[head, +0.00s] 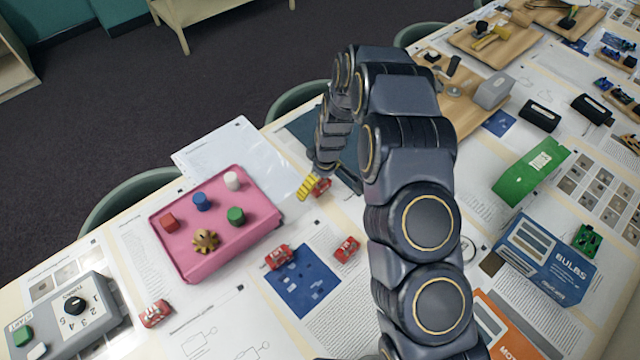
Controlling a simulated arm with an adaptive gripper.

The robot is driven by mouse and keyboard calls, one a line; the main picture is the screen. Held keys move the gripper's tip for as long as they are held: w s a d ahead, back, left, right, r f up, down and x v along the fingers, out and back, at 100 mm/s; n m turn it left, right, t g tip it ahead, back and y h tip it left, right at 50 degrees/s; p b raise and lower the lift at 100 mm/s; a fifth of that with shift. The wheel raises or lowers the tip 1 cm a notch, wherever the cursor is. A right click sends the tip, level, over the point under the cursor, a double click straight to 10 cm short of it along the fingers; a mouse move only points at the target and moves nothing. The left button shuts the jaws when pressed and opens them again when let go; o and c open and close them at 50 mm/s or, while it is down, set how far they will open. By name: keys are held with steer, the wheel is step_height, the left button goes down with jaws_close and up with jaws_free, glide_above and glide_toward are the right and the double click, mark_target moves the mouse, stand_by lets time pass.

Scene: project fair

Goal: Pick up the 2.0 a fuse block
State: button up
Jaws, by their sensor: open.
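Several small red blocks with pale markings lie on the table in the head view; they look like the fuse blocks, but their ratings are too small to read. One red block (321,187) is at my gripper (312,184), partly hidden by it. A second red block (278,257) lies on the blue sheet's upper edge, and a third red block (346,249) lies just right of that sheet. Another red block (155,313) lies at the lower left. My gripper is open, low over the table, with yellow ribbed fingertips beside the first block. I cannot tell whether they touch.
A pink tray (187,265) with coloured knobs and a gear stands left of my gripper. A grey dial box (75,325) is at the lower left. My arm hides the table's middle.

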steer(key=shift+f, duration=0.6)
steer(key=c, duration=1.2)
